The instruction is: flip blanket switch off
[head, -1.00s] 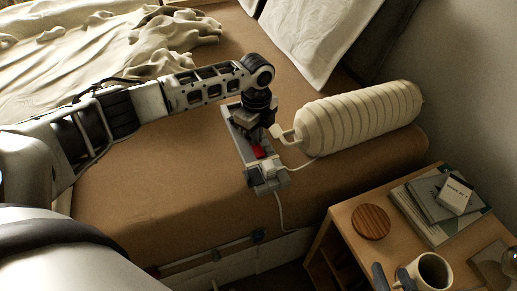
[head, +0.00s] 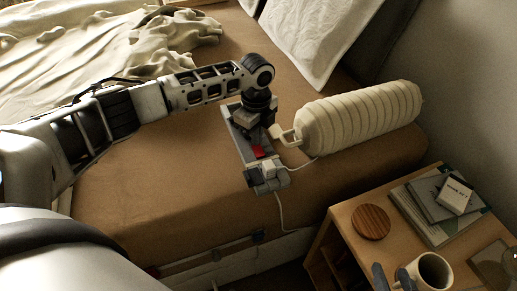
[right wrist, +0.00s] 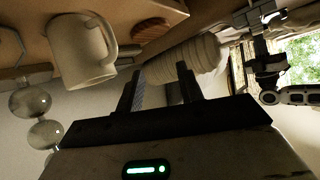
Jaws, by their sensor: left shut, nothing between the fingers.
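A grey strip-shaped switch unit (head: 240,146) lies near the bed's edge. A red switch (head: 258,152) shows on its top; I cannot tell which way it is set. A pale plug block (head: 268,167) sits at its near end. My left gripper (head: 246,134) points down over the unit, shut and empty, just beyond the red switch. I cannot tell whether its tips touch the unit. My right gripper (right wrist: 158,88) is open and empty in the right wrist view. Its fingers (head: 391,277) also show at the bottom of the head view, beside the mug.
A cream ribbed roll (head: 360,115) lies right of the unit. A white cord (head: 281,212) hangs over the bed's edge. The nightstand (head: 340,222) holds a mug (head: 433,272), a wooden disc (head: 371,222) and books (head: 420,212). The tan bed top (head: 150,185) is clear left of the unit.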

